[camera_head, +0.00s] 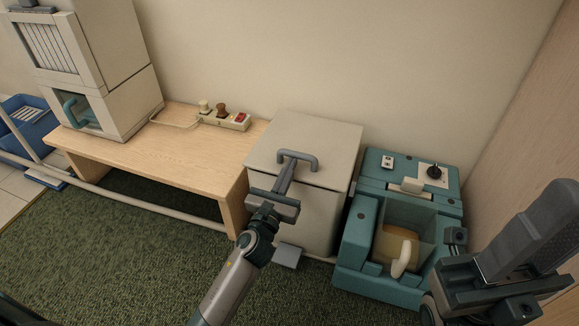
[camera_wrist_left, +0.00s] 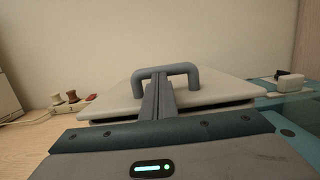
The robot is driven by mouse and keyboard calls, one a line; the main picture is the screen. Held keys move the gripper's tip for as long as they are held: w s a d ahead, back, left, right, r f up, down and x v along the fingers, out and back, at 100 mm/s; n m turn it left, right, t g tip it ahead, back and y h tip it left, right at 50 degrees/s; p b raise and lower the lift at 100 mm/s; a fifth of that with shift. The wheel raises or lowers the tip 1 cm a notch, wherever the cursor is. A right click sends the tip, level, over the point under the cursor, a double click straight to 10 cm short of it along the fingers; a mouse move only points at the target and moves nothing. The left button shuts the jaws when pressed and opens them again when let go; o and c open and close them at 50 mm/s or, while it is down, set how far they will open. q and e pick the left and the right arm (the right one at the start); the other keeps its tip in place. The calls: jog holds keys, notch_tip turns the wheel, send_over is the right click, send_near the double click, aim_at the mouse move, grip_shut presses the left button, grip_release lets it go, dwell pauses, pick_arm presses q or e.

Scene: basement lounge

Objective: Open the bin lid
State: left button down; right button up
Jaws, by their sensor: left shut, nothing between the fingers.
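The bin (camera_head: 318,205) is a pale box with a flat off-white lid (camera_head: 335,140). A grey bar handle (camera_head: 314,161) stands on the lid and also shows in the left wrist view (camera_wrist_left: 187,70). My left gripper (camera_head: 287,166) is over the front of the lid, its shut, empty fingers pointing at the handle's left part. The fingers (camera_wrist_left: 158,98) overlap the handle in the wrist view; I cannot tell whether they touch it. A dark gap shows under the lid's front edge there. My right gripper (camera_head: 525,240) is at the lower right, its fingertips unclear.
A grey pedal (camera_head: 288,256) sits at the bin's foot. A teal machine (camera_head: 360,225) stands close on the right. A wooden bench (camera_head: 185,150) with a power strip (camera_head: 225,121) and a pale cabinet (camera_head: 130,95) is on the left. Green carpet (camera_head: 120,260) lies clear in front.

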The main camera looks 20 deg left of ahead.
pick_arm(q)
jog(key=shift+r+p, duration=0.2)
jog(key=shift+p, duration=0.1)
jog(key=shift+r, duration=0.1)
